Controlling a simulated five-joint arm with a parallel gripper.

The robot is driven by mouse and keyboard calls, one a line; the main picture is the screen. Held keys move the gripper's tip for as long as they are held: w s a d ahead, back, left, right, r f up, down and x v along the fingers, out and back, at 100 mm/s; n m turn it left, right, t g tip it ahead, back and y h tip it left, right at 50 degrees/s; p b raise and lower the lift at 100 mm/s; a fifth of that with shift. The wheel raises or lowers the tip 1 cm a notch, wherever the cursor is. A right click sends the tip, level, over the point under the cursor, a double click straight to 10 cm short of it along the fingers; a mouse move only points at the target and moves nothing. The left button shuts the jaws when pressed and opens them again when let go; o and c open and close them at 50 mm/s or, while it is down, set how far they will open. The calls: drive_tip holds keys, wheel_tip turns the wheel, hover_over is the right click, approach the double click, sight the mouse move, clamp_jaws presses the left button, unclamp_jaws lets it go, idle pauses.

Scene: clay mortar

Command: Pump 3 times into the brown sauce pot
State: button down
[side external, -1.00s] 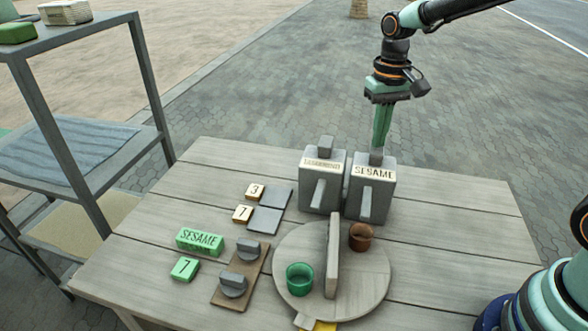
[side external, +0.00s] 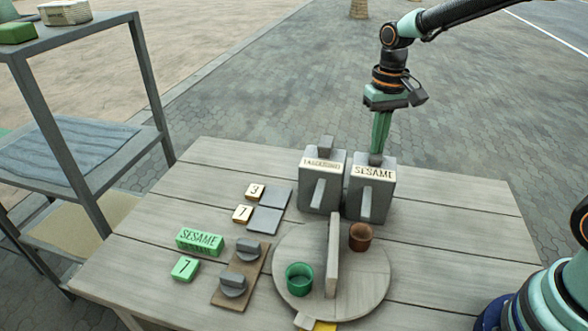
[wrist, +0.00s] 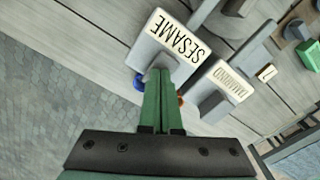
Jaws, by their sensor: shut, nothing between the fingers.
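The brown sauce pot (side external: 360,237) stands on the right part of a round wooden board (side external: 362,292), in front of the grey SESAME dispenser (side external: 384,202). The dispenser has a spout on its front and a small pump head (side external: 376,159) on top; its label also shows in the wrist view (wrist: 178,42). My gripper (side external: 377,150) is shut and empty, pointing down with its fingertips at the pump head, seemingly touching it. Whether sauce is in the brown pot cannot be told.
A second grey dispenser (side external: 308,192), apparently labelled TAMARIND, stands close on the left. An upright divider (side external: 333,255) separates the brown pot from a green pot (side external: 299,279). A green SESAME block (side external: 200,241), a green 7 block (side external: 184,269) and a knobbed board (side external: 227,292) lie left.

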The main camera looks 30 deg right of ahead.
drive_tip(key=shift+f, duration=0.25)
drive_tip(key=shift+r, duration=0.1)
idle(0.5)
drive_tip(key=shift+r, duration=1.5)
drive_tip(key=shift+f, duration=0.2)
drive_tip(key=shift+f, duration=0.5)
